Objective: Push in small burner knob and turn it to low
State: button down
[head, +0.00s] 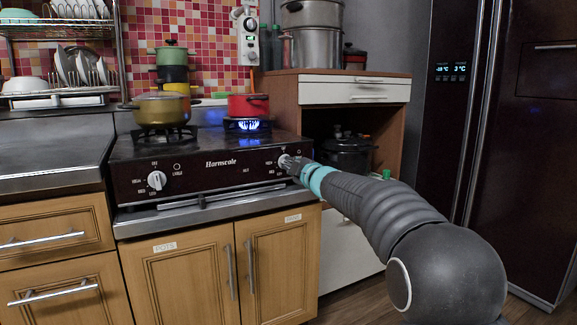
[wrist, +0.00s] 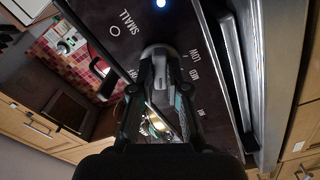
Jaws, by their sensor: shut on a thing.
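The stove (head: 215,165) has a dark front panel with a knob near each end. The small burner knob (head: 284,161) is at the panel's right end, mostly hidden by my gripper (head: 290,164). Which mark the knob points to cannot be told. A blue flame (head: 246,126) burns under the red pot (head: 248,105) on the right burner.
The white large burner knob (head: 157,181) is at the panel's left end. A yellow-olive pot (head: 160,110) stands on the left burner. A rail (head: 205,199) runs below the panel. An open cabinet (head: 350,120) and dark fridge (head: 500,130) stand right.

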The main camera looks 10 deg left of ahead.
jog(key=shift+r+n+b, duration=0.1)
jog(key=shift+n+b, duration=0.6)
jog(key=shift+n, duration=0.6)
jog(key=shift+n+b, duration=0.55)
jog(key=shift+n, duration=0.65)
jog(key=shift+w+n, duration=0.15)
jog(key=shift+n, duration=1.15)
